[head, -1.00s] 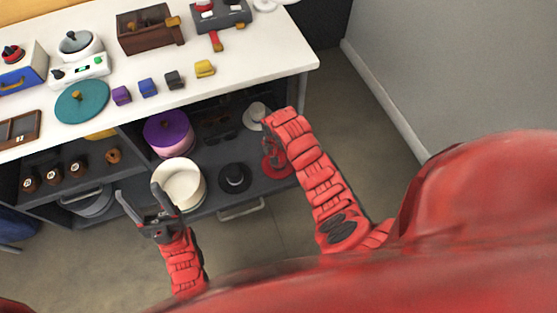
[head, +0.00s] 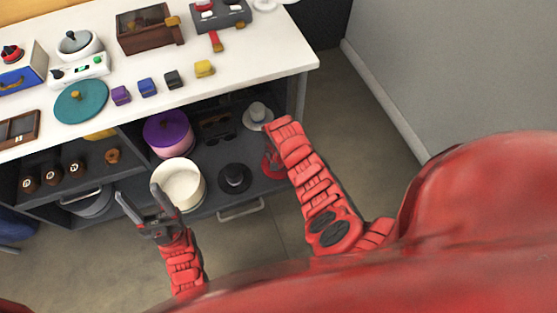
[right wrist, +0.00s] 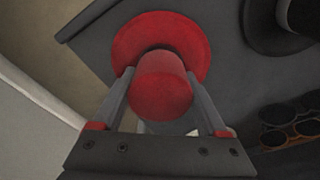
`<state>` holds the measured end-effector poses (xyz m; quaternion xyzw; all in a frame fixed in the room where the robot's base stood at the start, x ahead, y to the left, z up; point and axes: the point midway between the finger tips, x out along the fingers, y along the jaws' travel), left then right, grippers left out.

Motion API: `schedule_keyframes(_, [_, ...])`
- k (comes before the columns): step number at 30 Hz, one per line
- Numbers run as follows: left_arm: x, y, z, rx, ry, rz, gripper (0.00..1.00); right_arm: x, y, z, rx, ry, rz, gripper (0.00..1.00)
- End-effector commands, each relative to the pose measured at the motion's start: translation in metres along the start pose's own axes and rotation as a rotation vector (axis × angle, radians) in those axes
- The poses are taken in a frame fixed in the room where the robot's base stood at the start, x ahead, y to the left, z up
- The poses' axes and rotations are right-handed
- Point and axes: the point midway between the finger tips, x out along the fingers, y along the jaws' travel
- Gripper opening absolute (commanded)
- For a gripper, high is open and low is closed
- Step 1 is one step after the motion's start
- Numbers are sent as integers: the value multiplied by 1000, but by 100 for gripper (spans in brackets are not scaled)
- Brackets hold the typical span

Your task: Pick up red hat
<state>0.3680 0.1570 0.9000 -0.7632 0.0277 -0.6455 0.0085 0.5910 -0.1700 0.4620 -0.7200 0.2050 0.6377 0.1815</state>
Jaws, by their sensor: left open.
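The red hat (right wrist: 175,75) has a round crown and a wide flat brim, and fills the middle of the right wrist view. In the head view only part of its brim (head: 269,163) shows at the right end of the shelf, beside my right arm. My right gripper (right wrist: 160,85) has one finger on each side of the crown, with the tips close to the brim. I cannot tell whether the fingers press on it. My left gripper (head: 150,204) is open and empty, in front of the shelf near the cream round box (head: 179,185).
A black hat (head: 234,178) and a grey-white hat (head: 257,114) stand close to the red hat, with dark glasses (head: 216,127) behind. A purple round box (head: 168,133) is further left. The white counter (head: 262,65) overhangs the shelf. Floor to the right is clear.

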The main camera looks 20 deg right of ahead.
Motion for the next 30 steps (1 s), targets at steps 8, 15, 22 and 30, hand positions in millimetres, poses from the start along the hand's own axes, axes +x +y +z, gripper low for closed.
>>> schedule_keyframes(8, [0,0,0,0,0,0,61,0,0,0,0,0,0,21])
schedule_keyframes(15, [0,0,0,0,0,0,61,0,0,0,0,0,0,20])
schedule_keyframes(22, [1,0,0,0,0,0,61,-10,0,-2,0,0,-1,20])
schedule_keyframes(30, [5,0,-1,0,0,0,61,-39,7,13,-4,0,1,20])
